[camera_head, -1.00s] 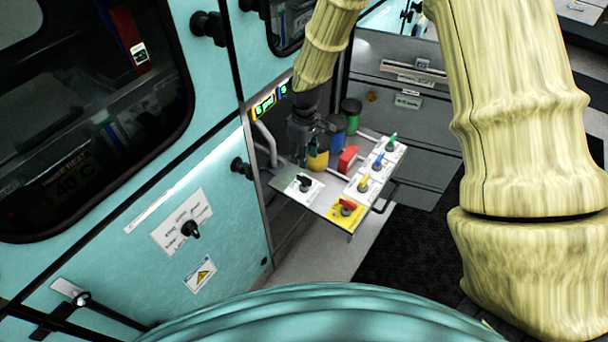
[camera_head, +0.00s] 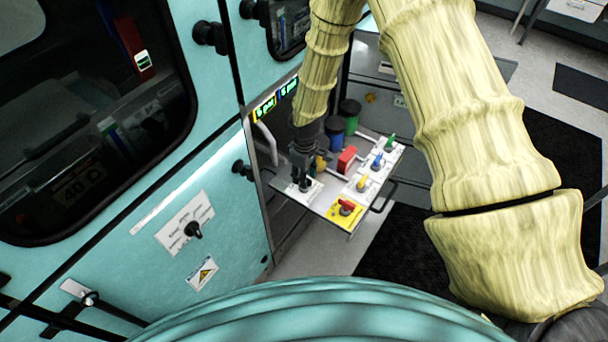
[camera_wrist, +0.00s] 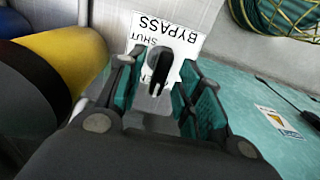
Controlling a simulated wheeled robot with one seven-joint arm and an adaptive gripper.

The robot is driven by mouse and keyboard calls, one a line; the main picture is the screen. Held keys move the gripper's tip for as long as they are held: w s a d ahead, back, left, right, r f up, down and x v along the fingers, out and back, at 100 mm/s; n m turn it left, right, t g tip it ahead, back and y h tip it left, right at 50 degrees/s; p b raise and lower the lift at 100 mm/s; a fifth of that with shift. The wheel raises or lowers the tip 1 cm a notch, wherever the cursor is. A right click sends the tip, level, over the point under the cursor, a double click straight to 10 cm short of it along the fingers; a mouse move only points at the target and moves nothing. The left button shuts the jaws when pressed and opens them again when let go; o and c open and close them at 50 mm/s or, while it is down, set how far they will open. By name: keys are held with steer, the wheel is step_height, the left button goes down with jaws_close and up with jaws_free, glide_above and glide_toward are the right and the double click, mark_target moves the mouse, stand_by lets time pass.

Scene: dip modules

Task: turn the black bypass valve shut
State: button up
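The black bypass valve (camera_wrist: 158,68) is a knob on a white plate (camera_wrist: 190,42) lettered BYPASS and SHUT. In the wrist view my gripper (camera_wrist: 158,85) has its two fingers apart, one on each side of the knob. I cannot tell whether either finger touches it. In the head view my gripper (camera_head: 304,178) points down over the white plate (camera_head: 312,191) at the left of the tray and hides most of the knob.
The tray (camera_head: 333,216) also holds a red knob on a yellow plate (camera_head: 345,211), a red block (camera_head: 347,159), and yellow (camera_head: 362,184), blue (camera_head: 378,160) and green (camera_head: 391,144) valves. Blue (camera_head: 335,132) and green (camera_head: 350,118) canisters stand behind. The teal cabinet (camera_head: 235,225) is close on the left.

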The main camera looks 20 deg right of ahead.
steer(key=shift+f, duration=0.45)
steer(key=shift+c, duration=0.2)
jaws_close()
